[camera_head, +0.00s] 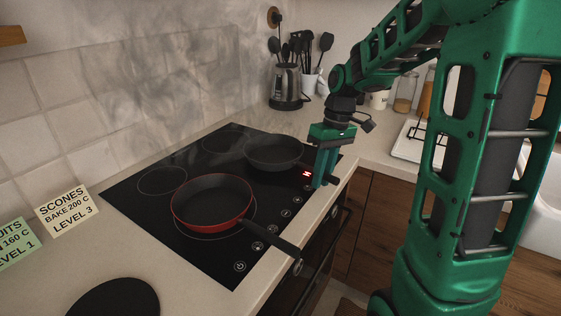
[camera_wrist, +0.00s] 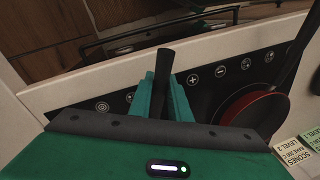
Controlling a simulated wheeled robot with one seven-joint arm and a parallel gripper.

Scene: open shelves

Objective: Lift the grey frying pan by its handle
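The grey frying pan (camera_head: 272,150) rests on the back right of the black cooktop in the head view. Its handle (camera_wrist: 165,68) shows in the wrist view, sticking out between my two fingers. My green gripper (camera_head: 322,178) points down at the right of this pan, over the cooktop's edge. In the wrist view my gripper (camera_wrist: 164,92) has a finger close against each side of the handle, with no clear gap. The pan body is hidden in the wrist view, and the grip on the handle is hidden in the head view.
A red-sided frying pan (camera_head: 212,200) sits at the front of the cooktop (camera_head: 150,205), its handle over the counter edge. A kettle (camera_head: 286,88) and a utensil holder (camera_head: 308,82) stand behind. Recipe cards (camera_head: 66,210) lean at left. Haze hangs above the cooktop.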

